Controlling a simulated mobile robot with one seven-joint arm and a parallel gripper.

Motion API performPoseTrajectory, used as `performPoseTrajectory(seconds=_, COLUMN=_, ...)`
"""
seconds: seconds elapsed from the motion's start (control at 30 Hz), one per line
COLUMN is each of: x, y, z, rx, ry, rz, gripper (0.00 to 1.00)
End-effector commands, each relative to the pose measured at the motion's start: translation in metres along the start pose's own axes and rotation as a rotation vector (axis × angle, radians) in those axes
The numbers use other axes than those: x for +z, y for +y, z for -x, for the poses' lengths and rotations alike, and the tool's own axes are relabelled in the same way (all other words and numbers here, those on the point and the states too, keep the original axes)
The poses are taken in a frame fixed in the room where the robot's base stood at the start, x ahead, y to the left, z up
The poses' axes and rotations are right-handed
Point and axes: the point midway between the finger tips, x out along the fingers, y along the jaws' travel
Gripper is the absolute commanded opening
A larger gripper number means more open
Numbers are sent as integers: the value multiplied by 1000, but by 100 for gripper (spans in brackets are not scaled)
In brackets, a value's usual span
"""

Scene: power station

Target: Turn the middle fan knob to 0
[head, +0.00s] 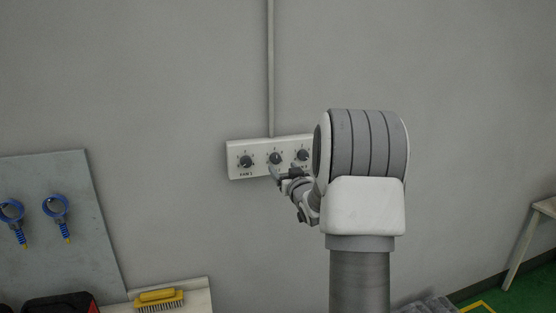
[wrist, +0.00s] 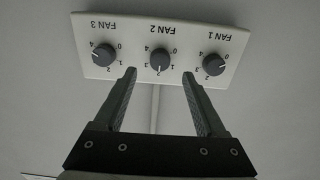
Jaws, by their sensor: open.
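A white fan panel (head: 262,147) with a row of dark round knobs is mounted on the wall. It shows upside down in the wrist view (wrist: 195,25). The middle knob (wrist: 160,58), labelled FAN 2, has its pale mark pointing down in that view, near the 2. In the head view the middle knob (head: 275,158) sits just above my gripper (head: 277,173). In the wrist view my gripper (wrist: 159,75) is open, with one fingertip on each side of the middle knob's position. No contact with the knob is visible.
The FAN 1 knob (wrist: 213,64) and FAN 3 knob (wrist: 103,55) flank the middle one, near my fingertips. A conduit (head: 270,70) runs up from the panel. A grey board (head: 75,205) with blue tools and a yellow brush (head: 158,298) are at left.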

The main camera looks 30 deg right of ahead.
Motion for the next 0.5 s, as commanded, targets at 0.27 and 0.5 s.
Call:
performPoseTrajectory(seconds=0.27, x=-1, y=0, z=-43, rx=0, ry=0, rz=-1, gripper=73)
performPoseTrajectory(seconds=0.5, x=0, y=0, z=-58, rx=0, ry=0, rz=0, gripper=73)
